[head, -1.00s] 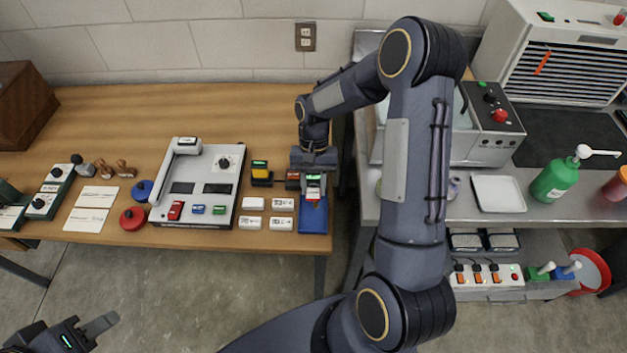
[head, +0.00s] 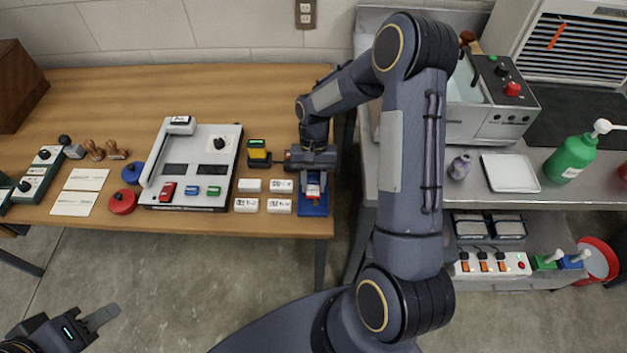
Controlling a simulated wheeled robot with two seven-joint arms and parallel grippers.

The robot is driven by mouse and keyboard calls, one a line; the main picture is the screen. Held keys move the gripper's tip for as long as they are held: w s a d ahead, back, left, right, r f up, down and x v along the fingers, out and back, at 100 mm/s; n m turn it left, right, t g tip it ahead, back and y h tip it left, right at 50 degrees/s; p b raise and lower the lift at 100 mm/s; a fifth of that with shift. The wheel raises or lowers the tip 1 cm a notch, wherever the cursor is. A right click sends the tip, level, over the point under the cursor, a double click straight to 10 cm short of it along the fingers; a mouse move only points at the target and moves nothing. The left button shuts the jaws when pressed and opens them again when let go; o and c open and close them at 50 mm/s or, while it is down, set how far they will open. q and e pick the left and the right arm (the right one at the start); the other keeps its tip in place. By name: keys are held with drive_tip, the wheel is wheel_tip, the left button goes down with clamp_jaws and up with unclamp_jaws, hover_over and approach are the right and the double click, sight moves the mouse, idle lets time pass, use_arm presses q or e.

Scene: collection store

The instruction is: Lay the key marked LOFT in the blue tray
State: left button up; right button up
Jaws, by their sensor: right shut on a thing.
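The blue tray (head: 316,211) lies at the front right corner of the wooden table, partly hidden by my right gripper. My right gripper (head: 313,188) points down at the tray and is shut on a small white and red thing (head: 313,193). Its marking cannot be read, and I cannot tell whether it touches the tray. Several white tags (head: 279,206) with dark, unreadable marks lie just left of the tray. My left gripper (head: 98,320) is at the lower left, in front of the table and empty; its jaw opening is unclear.
A grey device (head: 226,165) with red, blue and green pieces stands left of the tags. A black and yellow block (head: 258,152) stands behind them. Red (head: 122,202) and blue round pieces lie further left. A steel bench (head: 480,198) is to the right, past a gap.

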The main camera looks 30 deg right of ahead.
drive_tip(key=o, duration=1)
drive_tip(key=shift+o, duration=0.2)
drive_tip(key=v, duration=0.7)
drive_tip(key=shift+r+b, duration=0.3)
drive_tip(key=shift+r, duration=0.1)
drive_tip(key=shift+w, duration=0.1)
drive_tip(key=s+a+r+n+t+y, duration=0.1)
drive_tip(key=s+a+r+n+t, duration=0.15)
drive_tip(key=s+r, duration=0.45)
drive_tip(key=s+a+r+n+t, duration=0.1)
drive_tip(key=s+r+t, duration=0.3)
drive_tip(key=s+r, duration=0.35)
drive_tip(key=s+a+n+t, duration=0.1)
drive_tip(key=s+a+t, duration=0.1)
drive_tip(key=s, duration=0.4)
drive_tip(key=shift+s+a+y, duration=0.2)
drive_tip(key=shift+a+y, duration=0.1)
drive_tip(key=shift+a, duration=0.2)
